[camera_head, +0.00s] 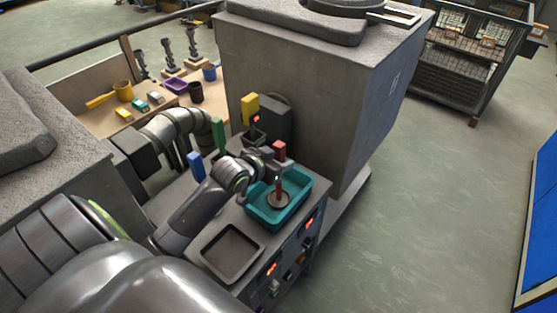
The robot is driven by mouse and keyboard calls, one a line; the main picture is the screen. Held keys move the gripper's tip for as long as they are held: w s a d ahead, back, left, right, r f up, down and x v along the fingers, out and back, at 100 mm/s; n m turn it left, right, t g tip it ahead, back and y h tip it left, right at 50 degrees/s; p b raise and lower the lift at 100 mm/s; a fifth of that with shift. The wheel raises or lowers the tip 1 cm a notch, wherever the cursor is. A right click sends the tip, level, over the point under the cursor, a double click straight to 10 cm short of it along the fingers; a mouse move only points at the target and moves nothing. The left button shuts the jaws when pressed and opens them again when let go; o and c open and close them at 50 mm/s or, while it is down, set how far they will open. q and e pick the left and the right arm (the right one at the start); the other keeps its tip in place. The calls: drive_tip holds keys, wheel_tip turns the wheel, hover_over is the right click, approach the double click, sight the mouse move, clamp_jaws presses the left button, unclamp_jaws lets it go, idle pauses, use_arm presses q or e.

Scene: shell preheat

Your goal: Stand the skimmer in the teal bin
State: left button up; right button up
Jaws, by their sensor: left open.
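The skimmer (279,199) stands in the teal bin (257,214), with its round brown head low in the bin and its reddish handle rising upright. The teal bin sits on the grey bench at the front of the large block. My left gripper (277,167) is open right above the bin, at the upper part of the handle. I cannot tell whether its fingers touch the handle. A red block (280,149) shows just above the gripper; whether it belongs to the skimmer is unclear. My right gripper is not in view.
An empty grey tray (230,252) lies in front of the bin. Blue (196,166), green (218,134) and yellow (250,108) upright pieces stand nearby. A large grey block (310,100) rises behind. A wooden table (100,122) holds cups and small items.

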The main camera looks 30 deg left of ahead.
use_arm(q)
drive_tip(key=shift+s+r+p, duration=0.4)
drive_tip(key=p+v, duration=0.8)
drive_tip(key=v, duration=0.2)
drive_tip(key=shift+s, duration=0.45)
